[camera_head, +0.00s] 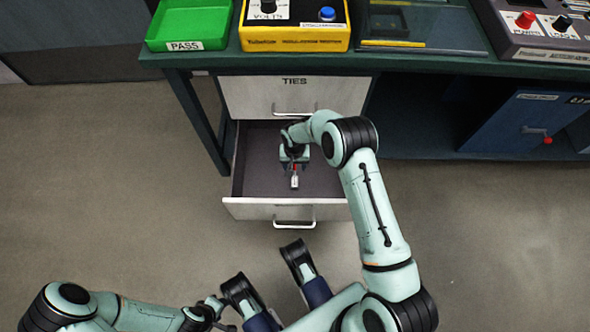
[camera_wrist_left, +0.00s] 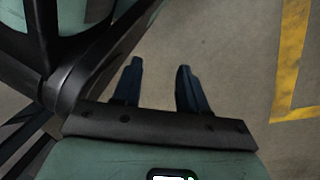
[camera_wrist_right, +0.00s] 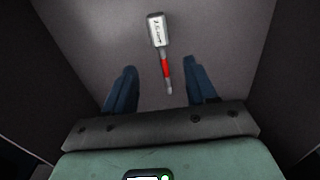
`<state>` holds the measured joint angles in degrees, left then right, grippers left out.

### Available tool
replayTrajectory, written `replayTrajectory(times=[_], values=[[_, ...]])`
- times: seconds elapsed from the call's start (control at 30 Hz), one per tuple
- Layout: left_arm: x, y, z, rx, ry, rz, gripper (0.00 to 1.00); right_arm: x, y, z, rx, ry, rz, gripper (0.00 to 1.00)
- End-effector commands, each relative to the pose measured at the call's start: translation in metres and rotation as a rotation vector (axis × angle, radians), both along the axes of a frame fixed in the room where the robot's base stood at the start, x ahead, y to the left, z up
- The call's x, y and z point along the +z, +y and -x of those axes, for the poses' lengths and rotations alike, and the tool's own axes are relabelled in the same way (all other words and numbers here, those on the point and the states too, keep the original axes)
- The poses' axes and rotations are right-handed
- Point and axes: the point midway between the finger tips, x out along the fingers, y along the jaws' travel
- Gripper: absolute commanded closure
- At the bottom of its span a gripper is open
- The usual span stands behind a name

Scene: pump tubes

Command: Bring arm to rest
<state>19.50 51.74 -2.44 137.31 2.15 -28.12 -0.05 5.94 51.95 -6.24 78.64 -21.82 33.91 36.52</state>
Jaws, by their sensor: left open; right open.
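My right gripper (camera_head: 294,168) reaches down into the open lower drawer (camera_head: 262,210).
A closed drawer marked TIES (camera_head: 295,92) sits directly above the open one. The bench top holds a green PASS tray (camera_head: 190,25), a yellow box (camera_head: 295,38) and a grey control box (camera_head: 545,38). A blue cabinet (camera_head: 515,120) stands below right. Floor at left is clear.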

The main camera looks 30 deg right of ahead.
Motion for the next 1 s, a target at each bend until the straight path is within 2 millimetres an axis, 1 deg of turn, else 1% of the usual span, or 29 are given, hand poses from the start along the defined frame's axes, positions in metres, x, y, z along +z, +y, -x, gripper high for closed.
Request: replayTrajectory(times=[0.03,0.2,0.83,0.87,0.93,0.97,1.0], values=[[0.004,-0.001,-0.004,-0.001,-0.015,-0.001,0.57,0.009,0.0,0.0,0.0,-0.001,0.001,0.43],[0.009,-0.002,-0.011,-0.003,-0.039,-0.001,0.57,0.021,0.0,0.0,0.0,0.001,0.0,0.43],[0.01,-0.001,-0.012,-0.001,-0.04,-0.003,0.57,0.023,0.0,0.002,0.0,0.002,-0.002,0.43],[0.013,-0.001,-0.012,0.001,-0.041,-0.004,0.57,0.024,0.001,0.004,-0.001,0.003,-0.005,0.43],[0.024,0.001,-0.015,0.008,-0.046,-0.007,0.57,0.029,0.002,0.014,-0.003,0.002,-0.02,0.43],[0.032,0.002,-0.016,0.014,-0.049,-0.01,0.57,0.033,0.004,0.021,-0.005,0.0,-0.029,0.43],[0.045,0.003,-0.019,0.022,-0.057,-0.012,0.57,0.04,0.006,0.031,-0.01,-0.004,-0.045,0.43]])
